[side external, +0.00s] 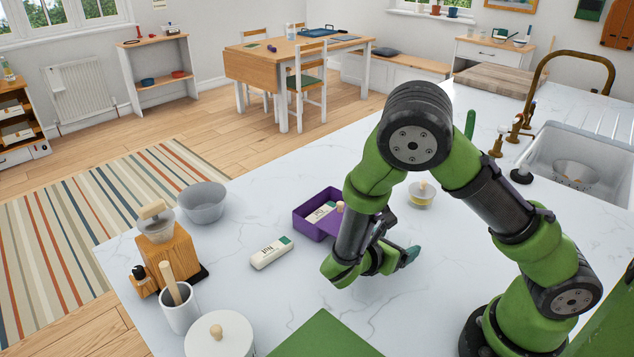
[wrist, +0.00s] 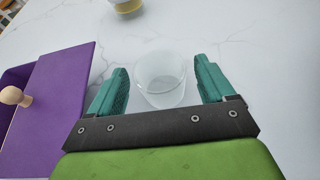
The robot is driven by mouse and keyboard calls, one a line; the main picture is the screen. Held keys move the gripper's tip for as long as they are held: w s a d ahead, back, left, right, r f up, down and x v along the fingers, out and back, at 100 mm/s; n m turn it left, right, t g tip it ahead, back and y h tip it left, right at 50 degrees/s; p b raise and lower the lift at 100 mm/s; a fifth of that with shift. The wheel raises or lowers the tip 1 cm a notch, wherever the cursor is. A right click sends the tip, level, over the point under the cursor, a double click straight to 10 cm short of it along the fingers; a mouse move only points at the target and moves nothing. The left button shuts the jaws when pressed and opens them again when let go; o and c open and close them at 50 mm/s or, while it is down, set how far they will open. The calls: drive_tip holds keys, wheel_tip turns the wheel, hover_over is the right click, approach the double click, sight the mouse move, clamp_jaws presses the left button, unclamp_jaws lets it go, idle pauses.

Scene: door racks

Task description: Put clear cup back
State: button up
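The clear cup (wrist: 161,80) stands upright on the white marble counter in the wrist view. My gripper (wrist: 162,70) is open, with one teal finger on each side of the cup and a visible gap to the right one. In the side external view my gripper (side external: 396,258) is low over the counter, and the cup is hidden behind the arm. A purple box (side external: 302,226) holds a white packet (side external: 322,212).
A small clear dish with yellow contents (side external: 422,195) stands behind my gripper. A grey bowl (side external: 203,203), wooden grinder (side external: 169,257) and white canister (side external: 219,337) stand left. The sink (side external: 585,160) is at right.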

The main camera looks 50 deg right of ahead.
drive_tip(key=shift+r, duration=0.1)
drive_tip(key=shift+a+r, duration=0.2)
drive_tip(key=shift+a, duration=0.05)
drive_tip(key=v, duration=1.1)
drive_tip(key=shift+r, duration=0.1)
drive_tip(key=s+r+m+t+y, duration=0.2)
drive_tip(key=r+m+y, duration=0.5)
drive_tip(key=m, duration=0.4)
drive_tip(key=s+d+r+m+t+y, duration=0.1)
drive_tip(key=s+r+m+t+y, duration=0.2)
drive_tip(key=r+m+y, duration=0.5)
wheel_tip(320, 180, up, 2)
drive_tip(key=m+t, duration=0.1)
drive_tip(key=m, duration=0.1)
drive_tip(key=shift+d+m+t+y, duration=0.25)
drive_tip(key=shift+m+t+y, duration=0.05)
drive_tip(key=shift+m+t, duration=0.1)
drive_tip(key=shift+o, duration=0.5)
drive_tip(key=shift+s+r+m, duration=0.1)
drive_tip(key=shift+r+m, duration=0.2)
drive_tip(key=shift+r, duration=0.05)
